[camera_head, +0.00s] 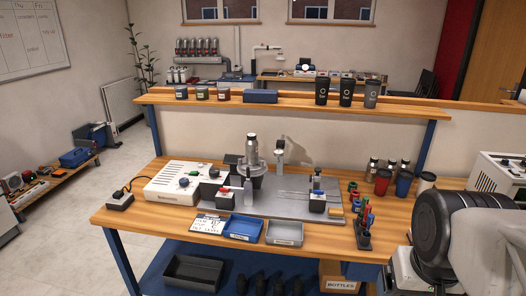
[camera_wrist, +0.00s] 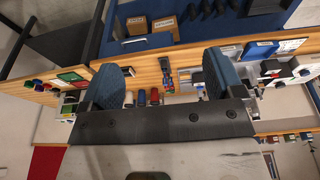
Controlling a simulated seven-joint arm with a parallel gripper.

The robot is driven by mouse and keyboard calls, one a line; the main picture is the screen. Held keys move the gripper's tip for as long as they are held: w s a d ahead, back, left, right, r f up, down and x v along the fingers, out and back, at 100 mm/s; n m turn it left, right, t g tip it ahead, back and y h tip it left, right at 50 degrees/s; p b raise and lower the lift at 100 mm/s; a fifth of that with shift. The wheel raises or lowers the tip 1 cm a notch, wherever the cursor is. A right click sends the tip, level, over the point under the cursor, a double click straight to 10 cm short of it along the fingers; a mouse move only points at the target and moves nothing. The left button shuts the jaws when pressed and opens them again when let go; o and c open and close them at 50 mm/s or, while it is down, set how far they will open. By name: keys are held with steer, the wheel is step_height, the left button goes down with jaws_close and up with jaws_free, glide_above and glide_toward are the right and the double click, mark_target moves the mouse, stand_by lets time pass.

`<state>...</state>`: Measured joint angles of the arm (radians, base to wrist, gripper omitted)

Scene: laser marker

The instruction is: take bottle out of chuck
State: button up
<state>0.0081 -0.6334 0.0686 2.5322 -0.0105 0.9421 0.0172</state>
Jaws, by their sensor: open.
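A silver bottle (camera_head: 252,147) stands upright in the chuck (camera_head: 252,168), a round holder on the grey machine plate at the middle of the workbench. My gripper (camera_wrist: 164,82) shows in the wrist view with its two blue-padded fingers wide apart and nothing between them. It is well away from the bottle; in the head view only my dark arm link shows at the right, and the fingers are not visible there. In the wrist view the bench appears upside down, and I cannot make out the bottle clearly.
A white control box (camera_head: 180,183) stands left of the chuck. A blue tray (camera_head: 243,228) and a grey tray (camera_head: 285,233) lie in front. Dark, red and blue cups (camera_head: 383,182) and several small bottles stand at the right. A shelf (camera_head: 300,98) runs behind the bench.

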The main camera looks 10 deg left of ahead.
steer(key=w+a+r+m+y, duration=0.2)
steer(key=w+a+m, duration=0.15)
steer(key=w, duration=0.55)
steer(key=w+a+r+m+y, duration=0.2)
steer(key=w+a, duration=0.3)
steer(key=w, duration=0.3)
steer(key=m+y, duration=0.7)
steer(key=m, duration=0.3)
glide_toward(257, 145)
steer(key=s+d+r, duration=0.2)
steer(key=s, duration=0.5)
steer(key=s+d+r, duration=0.1)
steer(key=s+d, duration=0.2)
steer(key=s, duration=0.4)
steer(key=w+a+f+m, duration=0.2)
steer(key=w, duration=0.2)
steer(key=w+a+f+m+t+y, duration=0.1)
steer(key=w+a+f+m, duration=0.1)
steer(key=w, duration=0.3)
steer(key=w+a+f+m+t, duration=0.1)
steer(key=w+a+f+m, duration=0.1)
steer(key=w+a, duration=0.2)
steer(key=shift+w+f+y, duration=0.15)
steer(key=shift+w+y, duration=0.25)
steer(key=shift+w+a+f+m, duration=0.25)
steer(key=shift+w+a+f, duration=0.05)
steer(key=shift+w, duration=0.15)
steer(key=shift+x, duration=1.25)
